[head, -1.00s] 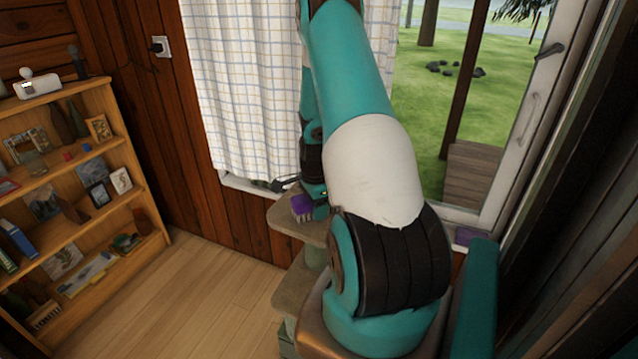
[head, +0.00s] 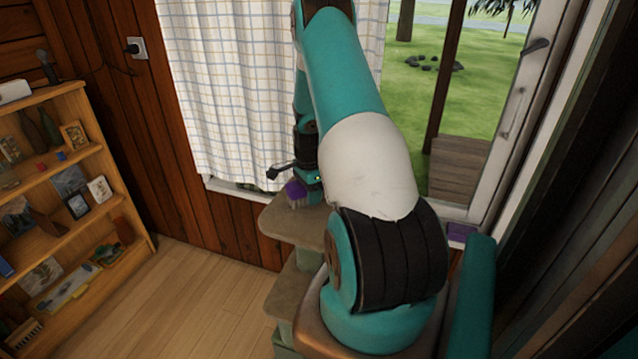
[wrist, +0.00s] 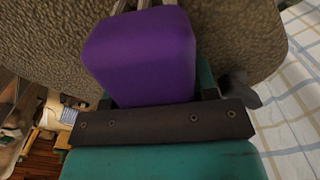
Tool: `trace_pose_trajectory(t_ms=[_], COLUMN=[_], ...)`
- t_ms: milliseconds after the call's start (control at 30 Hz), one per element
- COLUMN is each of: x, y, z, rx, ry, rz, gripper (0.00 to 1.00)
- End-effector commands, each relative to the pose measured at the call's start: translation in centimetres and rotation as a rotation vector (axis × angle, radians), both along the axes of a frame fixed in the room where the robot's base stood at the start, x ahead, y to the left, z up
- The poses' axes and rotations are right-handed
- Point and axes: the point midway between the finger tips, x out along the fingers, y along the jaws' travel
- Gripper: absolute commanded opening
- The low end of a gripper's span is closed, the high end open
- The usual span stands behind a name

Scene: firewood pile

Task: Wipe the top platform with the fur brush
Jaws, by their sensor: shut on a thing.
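The fur brush (head: 296,192) has a purple back and pale bristles. My gripper (head: 308,188) is shut on it, and the brush is at the top platform (head: 285,222). In the wrist view the purple back of the brush (wrist: 143,55) fills the middle, with the brown textured platform (wrist: 45,40) behind it. The bristles point down toward the platform; I cannot tell whether they touch it. My arm hides the right part of the platform in the head view.
A lower step (head: 290,283) sits below the top platform. The checked curtain (head: 235,100) and window sill (head: 232,187) are right behind it. A wooden shelf (head: 75,215) stands at the left, with clear floor (head: 200,290) between.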

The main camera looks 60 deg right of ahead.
Motion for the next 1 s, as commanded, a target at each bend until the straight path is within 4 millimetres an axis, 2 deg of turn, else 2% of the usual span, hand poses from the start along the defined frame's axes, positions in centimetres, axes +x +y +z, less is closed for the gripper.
trace_pose_trajectory(t_ms=[100, 200, 600, 800, 1000], x=[0.2, 0.2, 0.4, 0.5, 0.5], y=[-0.1, 0.0, 0.2, 0.4, 0.4], z=[1.1, 3.3, 6.8, 8.1, 8.5], rx=[-0.001, -0.002, -0.001, 0.0, 0.0], ry=[-0.001, -0.001, -0.001, 0.0, 0.0], rz=[0.004, 0.005, 0.009, 0.011, 0.011], gripper=[0.18, 0.18, 0.18, 0.18, 0.18])
